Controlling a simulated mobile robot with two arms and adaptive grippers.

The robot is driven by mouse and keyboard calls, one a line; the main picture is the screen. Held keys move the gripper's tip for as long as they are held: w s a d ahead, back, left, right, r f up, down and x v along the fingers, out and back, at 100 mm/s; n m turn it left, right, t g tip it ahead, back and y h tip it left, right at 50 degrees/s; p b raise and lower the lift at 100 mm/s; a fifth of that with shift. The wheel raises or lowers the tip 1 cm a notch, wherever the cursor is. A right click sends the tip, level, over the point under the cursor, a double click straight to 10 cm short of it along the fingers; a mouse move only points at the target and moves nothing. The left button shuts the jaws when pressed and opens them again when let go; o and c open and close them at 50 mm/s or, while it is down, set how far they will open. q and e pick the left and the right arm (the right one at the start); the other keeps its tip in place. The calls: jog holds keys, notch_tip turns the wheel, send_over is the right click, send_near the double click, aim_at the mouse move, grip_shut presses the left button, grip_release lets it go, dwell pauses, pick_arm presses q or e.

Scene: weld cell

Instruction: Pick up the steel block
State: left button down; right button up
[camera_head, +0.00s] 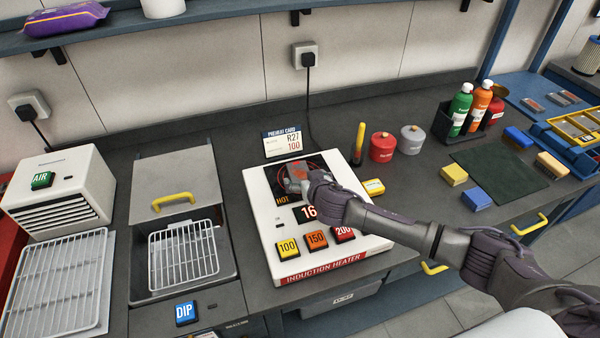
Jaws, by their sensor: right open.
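The induction heater (262,215) is a white unit with a dark plate, a glowing red ring and a lit HOT sign. My right arm reaches in from the right, and my right gripper (297,178) is over the heater's plate. It is open. My left gripper is not in view.
The heater has 100, 150 and 200 buttons (316,239); its display is partly covered. A preheat card (283,141) reading R27, 100 stands behind. Left are a dip tank with a wire rack (183,252) and an AIR unit (62,190). Red (382,147) and grey cans stand right.

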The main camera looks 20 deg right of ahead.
aim_at(299, 172)
jog(key=x, duration=0.3)
jog(key=shift+w+a, duration=0.1)
jog(key=shift+w, duration=0.1)
jog(key=shift+s, duration=0.1)
jog(key=shift+c, duration=0.7)
jog(key=c, duration=1.6)
jog(key=shift+r, duration=0.15)
grip_shut()
